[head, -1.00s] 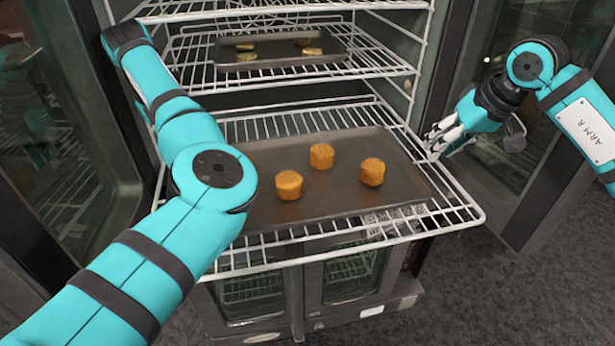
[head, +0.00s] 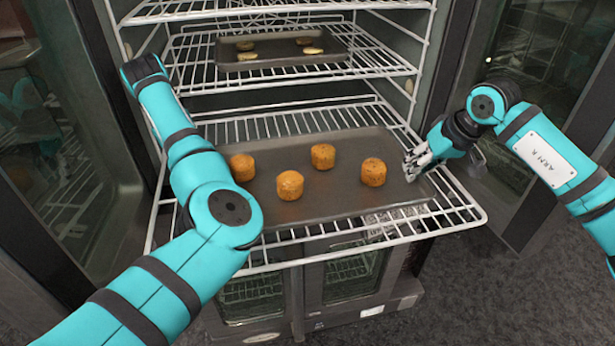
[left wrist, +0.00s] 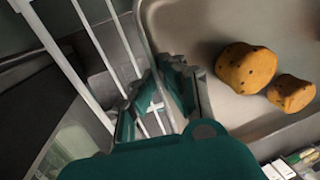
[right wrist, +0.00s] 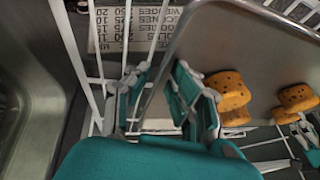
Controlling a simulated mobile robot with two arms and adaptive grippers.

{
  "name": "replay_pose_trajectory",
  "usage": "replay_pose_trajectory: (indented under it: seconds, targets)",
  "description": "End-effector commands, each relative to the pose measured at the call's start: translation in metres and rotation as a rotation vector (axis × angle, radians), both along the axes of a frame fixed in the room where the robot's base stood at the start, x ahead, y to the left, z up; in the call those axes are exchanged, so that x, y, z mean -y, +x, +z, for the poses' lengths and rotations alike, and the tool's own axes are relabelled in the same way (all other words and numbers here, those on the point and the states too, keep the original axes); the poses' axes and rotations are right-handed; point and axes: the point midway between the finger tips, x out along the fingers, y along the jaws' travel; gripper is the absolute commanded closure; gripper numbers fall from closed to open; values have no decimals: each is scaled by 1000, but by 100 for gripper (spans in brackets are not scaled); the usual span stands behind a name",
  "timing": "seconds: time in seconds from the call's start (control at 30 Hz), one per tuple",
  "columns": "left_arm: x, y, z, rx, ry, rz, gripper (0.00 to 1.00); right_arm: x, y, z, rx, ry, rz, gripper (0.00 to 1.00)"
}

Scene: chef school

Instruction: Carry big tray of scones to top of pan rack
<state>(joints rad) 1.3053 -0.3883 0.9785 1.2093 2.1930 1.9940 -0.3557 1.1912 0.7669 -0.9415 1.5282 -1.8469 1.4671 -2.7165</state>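The big dark tray (head: 335,198) lies flat on a pulled-out wire oven rack, with several round golden scones (head: 290,185) on it. My right gripper (head: 412,165) is at the tray's right edge. In the right wrist view its fingers (right wrist: 160,98) are apart, with the tray rim (right wrist: 180,40) running between them. My left gripper is hidden behind my left arm in the head view. In the left wrist view its fingers (left wrist: 163,98) are apart at the tray's left rim (left wrist: 147,45). I cannot tell whether the fingers touch the tray. I cannot make out a pan rack.
A smaller tray (head: 285,62) with several pale biscuits sits on the wire shelf (head: 385,62) above. Open glass oven doors (head: 60,150) flank the rack on both sides. Oven doors (head: 350,275) are below, and bare floor (head: 470,290) shows at lower right.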

Motion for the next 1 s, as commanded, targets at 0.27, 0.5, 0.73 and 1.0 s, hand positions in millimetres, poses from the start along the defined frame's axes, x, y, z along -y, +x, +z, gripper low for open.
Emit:
replay_pose_trajectory:
  seconds: [0.27, 0.5, 0.73, 1.0]
  targets:
    - [0, 0, 0, 0, 0, 0, 100, 1, 0, 0, -1, -2, -1, 100]
    - [0, 0, 1, 0, 0, 0, 100, 0, 0, -1, -2, -1, 0, 100]
    - [0, 0, 2, 2, 0, 0, 100, 0, 0, 1, -1, -1, 0, 100]
    - [0, 1, 12, 3, 1, 1, 100, 0, 0, 11, -1, -1, 0, 100]
